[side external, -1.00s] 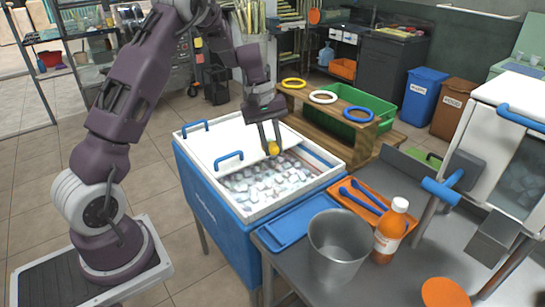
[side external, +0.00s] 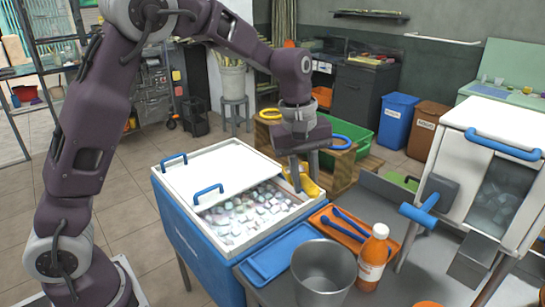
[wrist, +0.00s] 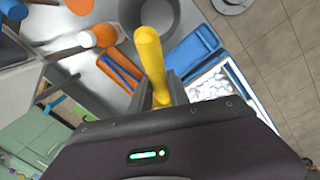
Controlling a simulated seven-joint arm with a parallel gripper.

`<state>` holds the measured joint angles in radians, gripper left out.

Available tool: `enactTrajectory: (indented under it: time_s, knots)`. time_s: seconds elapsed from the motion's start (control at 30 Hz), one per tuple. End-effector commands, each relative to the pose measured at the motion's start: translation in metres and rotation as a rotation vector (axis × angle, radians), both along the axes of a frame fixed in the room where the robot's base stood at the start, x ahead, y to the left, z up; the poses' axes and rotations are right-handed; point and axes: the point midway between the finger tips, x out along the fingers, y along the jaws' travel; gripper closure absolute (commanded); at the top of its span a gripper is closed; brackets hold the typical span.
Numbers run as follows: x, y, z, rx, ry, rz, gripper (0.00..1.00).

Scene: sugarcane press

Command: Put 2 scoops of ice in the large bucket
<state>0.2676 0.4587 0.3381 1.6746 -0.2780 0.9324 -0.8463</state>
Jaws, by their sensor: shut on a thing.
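My gripper (side external: 303,178) is shut on a yellow scoop (side external: 311,187) above the far right edge of the ice chest (side external: 196,236). The scoop (wrist: 150,58) points away from my gripper in the wrist view, toward the metal bucket. Whether it holds ice cannot be told. The blue chest has a white sliding lid, partly open, with ice cubes (side external: 248,212) showing. The large grey metal bucket (side external: 322,278) stands upright on the counter in front of the chest; its rim and inner wall also show in the wrist view (wrist: 166,18). No ice is visible in it.
A blue tray (side external: 280,255), an orange tray (side external: 340,232) with blue utensils, and an orange bottle (side external: 373,258) stand around the bucket. A white machine with blue handles (side external: 490,165) is at right. A wooden stand with rings (side external: 342,165) is behind my gripper.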

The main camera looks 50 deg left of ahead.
Motion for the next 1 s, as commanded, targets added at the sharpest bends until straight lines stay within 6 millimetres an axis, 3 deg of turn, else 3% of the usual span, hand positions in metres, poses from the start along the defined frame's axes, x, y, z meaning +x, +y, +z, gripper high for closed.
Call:
enactTrajectory:
  time_s: [0.03,0.2,0.4,0.63,0.9,1.0]
  knots:
    - [-0.008,-0.033,0.000,0.019,-0.004,-0.021,1.00]
    - [-0.044,-0.124,0.001,0.089,-0.018,-0.022,1.00]
    - [-0.082,-0.183,0.003,0.140,-0.028,-0.021,1.00]
    - [-0.112,-0.220,0.006,0.172,-0.034,-0.025,1.00]
    - [-0.111,-0.217,-0.038,0.187,-0.032,-0.021,1.00]
    - [-0.109,-0.216,-0.043,0.175,-0.025,-0.018,1.00]
